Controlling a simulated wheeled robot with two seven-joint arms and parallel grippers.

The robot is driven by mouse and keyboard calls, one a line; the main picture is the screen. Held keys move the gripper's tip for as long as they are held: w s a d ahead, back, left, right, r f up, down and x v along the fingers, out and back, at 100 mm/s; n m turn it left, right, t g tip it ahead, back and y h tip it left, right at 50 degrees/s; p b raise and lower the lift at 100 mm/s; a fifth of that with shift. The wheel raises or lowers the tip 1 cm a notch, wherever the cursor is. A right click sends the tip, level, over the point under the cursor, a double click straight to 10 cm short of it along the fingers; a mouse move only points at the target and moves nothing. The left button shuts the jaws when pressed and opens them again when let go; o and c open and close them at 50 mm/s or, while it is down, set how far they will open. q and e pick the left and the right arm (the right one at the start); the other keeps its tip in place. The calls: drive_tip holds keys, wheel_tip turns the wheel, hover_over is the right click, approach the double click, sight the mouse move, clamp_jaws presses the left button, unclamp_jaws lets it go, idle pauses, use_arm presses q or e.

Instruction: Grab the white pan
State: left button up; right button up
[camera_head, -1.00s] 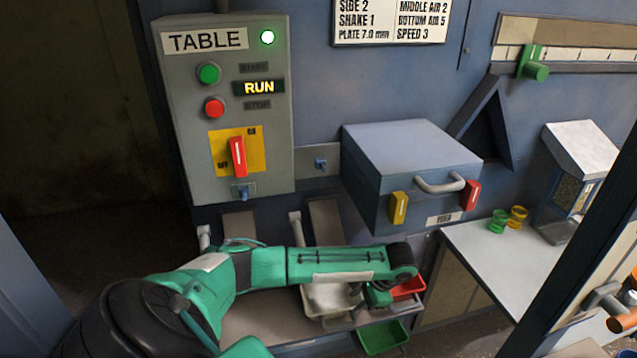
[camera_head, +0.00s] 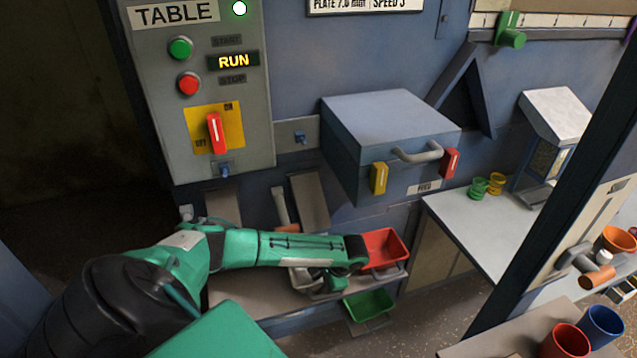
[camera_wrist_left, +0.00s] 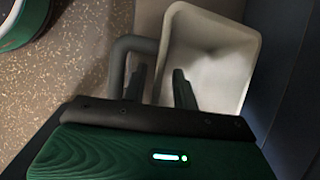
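The white pan (camera_head: 303,280) sits on the shelf below the wall panel, partly hidden under my left forearm in the head view. The left wrist view shows its pale inside (camera_wrist_left: 222,60) and a grey looped handle (camera_wrist_left: 118,65) on its left side. My left gripper (camera_wrist_left: 160,88) is open. Its two dark fingers are apart, one near the handle loop and one over the pan's near left edge. Whether they touch the pan I cannot tell. In the head view the left gripper (camera_head: 325,281) is small and partly hidden beside the pan. My right gripper is not in view.
A red tray (camera_head: 385,247) stands right of the pan, close to my left wrist. A green tray (camera_head: 369,305) is lower, in front. A blue box with a grey handle (camera_head: 417,152) juts out above. A dark post (camera_head: 548,180) crosses the right side.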

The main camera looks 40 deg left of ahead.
use_arm(q)
drive_tip(key=shift+x, duration=0.75)
drive_tip(key=c, duration=0.5)
clamp_jaws()
